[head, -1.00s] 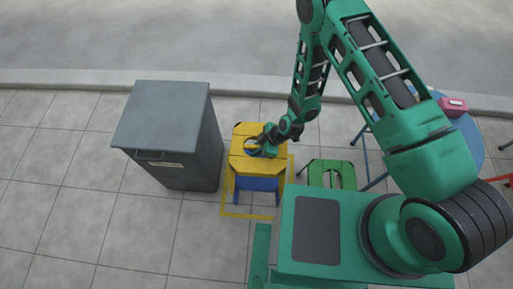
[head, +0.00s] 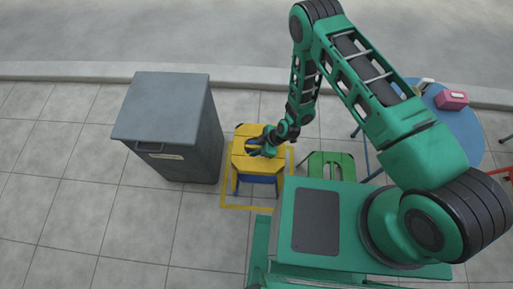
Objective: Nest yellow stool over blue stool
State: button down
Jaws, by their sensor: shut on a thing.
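The yellow stool (head: 240,160) stands upright in the middle of the head view, over the blue stool (head: 262,180). Only a blue strip of the blue stool shows below the yellow seat, between the yellow legs. Both are within a yellow square outline on the paving. My gripper (head: 255,147) is at the yellow stool's seat top and shut on the stool. The fingertips are small and partly hidden by the hand, so the exact grip is hard to see.
A grey bin (head: 170,125) stands close on the left. A green stool (head: 332,161) is on the right. Behind it is a round blue table (head: 462,125) with a pink box (head: 451,99). A kerb (head: 60,71) runs along the back. Paving at the left front is clear.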

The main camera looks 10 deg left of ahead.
jog(key=shift+f, duration=2.95)
jog(key=shift+s+d+f, duration=0.1)
jog(key=shift+f, duration=1.25)
jog(key=shift+d+f, duration=0.1)
jog(key=shift+d, duration=0.05)
jog(key=c, duration=1.6)
grip_release()
jog(key=shift+c, duration=0.2)
jog(key=shift+r, duration=0.2)
